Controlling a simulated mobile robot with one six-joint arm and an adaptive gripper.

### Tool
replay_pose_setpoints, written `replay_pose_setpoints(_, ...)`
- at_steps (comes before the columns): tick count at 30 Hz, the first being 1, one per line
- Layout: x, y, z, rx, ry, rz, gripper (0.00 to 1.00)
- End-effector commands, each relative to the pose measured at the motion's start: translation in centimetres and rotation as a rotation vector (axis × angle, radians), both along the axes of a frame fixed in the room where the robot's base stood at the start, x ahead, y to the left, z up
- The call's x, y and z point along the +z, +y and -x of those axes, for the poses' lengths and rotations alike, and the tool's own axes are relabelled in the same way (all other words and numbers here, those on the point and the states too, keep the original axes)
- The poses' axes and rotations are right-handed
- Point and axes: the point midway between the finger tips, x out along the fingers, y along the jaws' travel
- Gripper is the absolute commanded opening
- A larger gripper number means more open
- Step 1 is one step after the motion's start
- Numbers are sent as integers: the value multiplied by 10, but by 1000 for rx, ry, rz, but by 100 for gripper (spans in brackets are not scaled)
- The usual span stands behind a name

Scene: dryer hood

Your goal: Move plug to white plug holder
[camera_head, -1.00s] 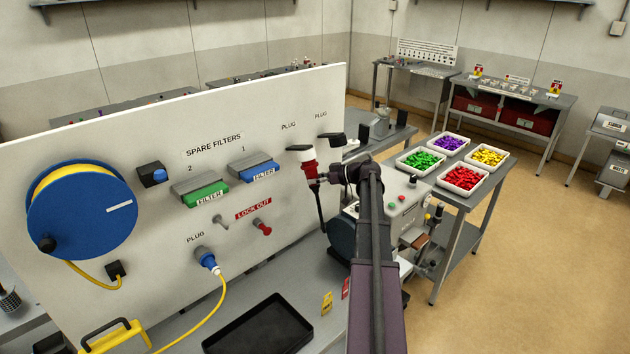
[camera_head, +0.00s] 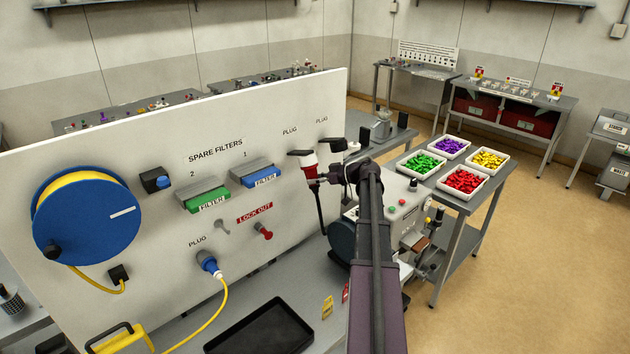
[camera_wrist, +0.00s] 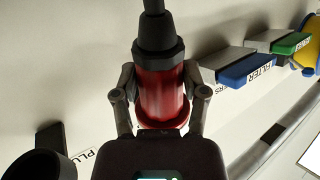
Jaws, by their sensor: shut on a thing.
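The red plug (camera_head: 310,169) is upright at the right end of the white panel, under the left of two upper PLUG labels. Its black cable hangs down. A white part with a dark flap (camera_head: 300,153) is at its top; I cannot tell whether they are joined. A second holder, pale with a dark flap (camera_head: 334,140), is under the right upper label. My gripper (camera_head: 320,181) is shut on the plug from the right. In the wrist view, the fingers of my gripper (camera_wrist: 157,92) clasp both sides of the red plug (camera_wrist: 160,98). The plug's holder-side end is hidden there.
A blue plug (camera_head: 208,263) with a yellow cable, a red lock-out knob (camera_head: 264,231) and filters (camera_head: 259,172) stick out from the panel at left. A black tray (camera_head: 262,328) lies below. A table at right carries several bins of coloured parts (camera_head: 464,181).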

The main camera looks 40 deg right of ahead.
Motion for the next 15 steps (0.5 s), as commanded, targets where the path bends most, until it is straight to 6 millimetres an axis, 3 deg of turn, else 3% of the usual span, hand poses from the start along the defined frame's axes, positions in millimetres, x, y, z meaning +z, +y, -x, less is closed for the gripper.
replay_pose_setpoints(1,3,0,-1,-2,-3,-3,0)
replay_pose_setpoints(2,2,0,-2,-2,-3,-3,60)
replay_pose_setpoints(6,2,0,-1,-2,-3,-3,97)
replay_pose_setpoints(15,1,0,-1,0,-1,-1,97)
